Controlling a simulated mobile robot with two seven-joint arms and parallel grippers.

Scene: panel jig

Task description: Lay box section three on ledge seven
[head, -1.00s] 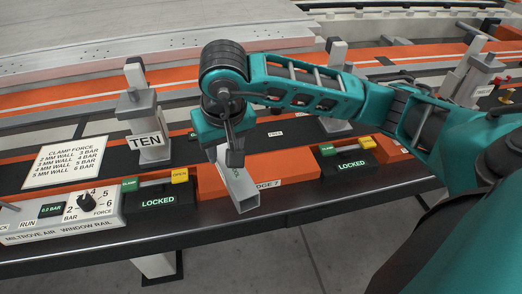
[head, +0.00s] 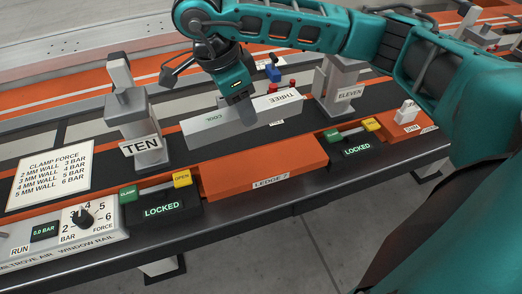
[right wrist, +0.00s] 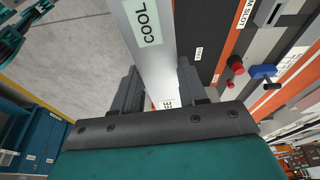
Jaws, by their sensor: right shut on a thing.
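Box section three (head: 285,112) is a grey bar labelled THREE and COOL. My right gripper (head: 244,110) is shut on it and holds it crosswise, roughly along the rail. In the right wrist view the bar (right wrist: 146,45) runs between the two fingers (right wrist: 158,85), with its COOL label showing. Ledge seven (head: 255,165) is an orange block labelled LEDGE 7 at the front of the bench, with its top bare. In the head view the bar appears just behind and above the ledge; its exact height I cannot tell. My left gripper is not in view.
Posts TEN (head: 140,130) and ELEVEN (head: 345,85) stand left and right of the bar. Clamp boxes marked LOCKED (head: 160,211) and (head: 357,150) flank the ledge. A control panel (head: 70,228) is at left front. Red and blue parts (head: 273,72) sit behind the bar.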

